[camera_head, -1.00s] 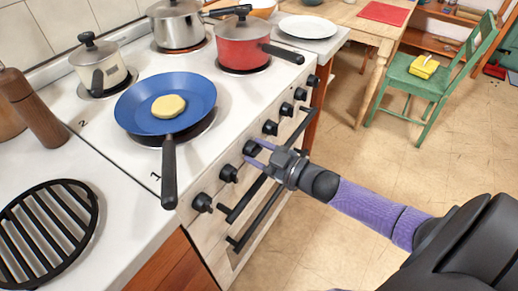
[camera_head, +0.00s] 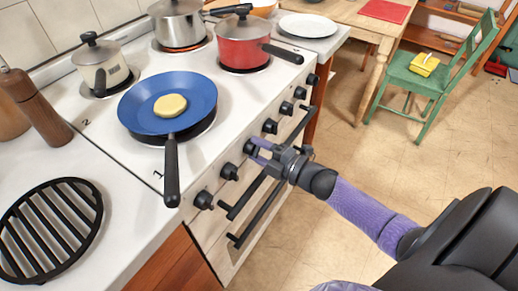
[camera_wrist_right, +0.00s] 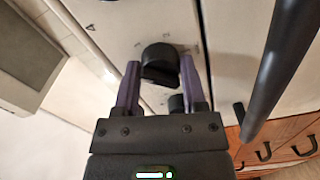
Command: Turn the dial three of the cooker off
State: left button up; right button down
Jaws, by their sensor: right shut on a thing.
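The cooker (camera_head: 110,135) has a row of black dials along its front panel. My right gripper (camera_head: 257,152) is at the third dial from the near end (camera_head: 249,147), with its purple fingers reaching in from the right. In the right wrist view the black dial (camera_wrist_right: 159,60) sits between the two fingertips, one on each side, and the gripper is shut on it. Small marks show on the panel around it, too faint to read. Another dial (camera_wrist_right: 177,104) shows beyond. My left gripper is not in view.
Black handle bars (camera_head: 245,197) run along the cooker front below the dials, close to my right gripper. A blue pan (camera_head: 140,105) with its handle over the front edge, a red pot (camera_head: 240,52) and other pots stand on top.

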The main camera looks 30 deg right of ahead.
jog(key=n, duration=0.3)
jog(key=shift+n, duration=0.4)
jog(key=n+b, duration=0.1)
jog(key=n, duration=0.2)
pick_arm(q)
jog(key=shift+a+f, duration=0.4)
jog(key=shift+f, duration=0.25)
pick_arm(e)
jog(key=shift+n, duration=0.8)
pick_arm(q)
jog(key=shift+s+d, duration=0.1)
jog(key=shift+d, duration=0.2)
pick_arm(e)
jog(key=shift+c, duration=1.4)
grip_release()
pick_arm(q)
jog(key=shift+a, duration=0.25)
pick_arm(e)
jog(key=shift+o, duration=0.7)
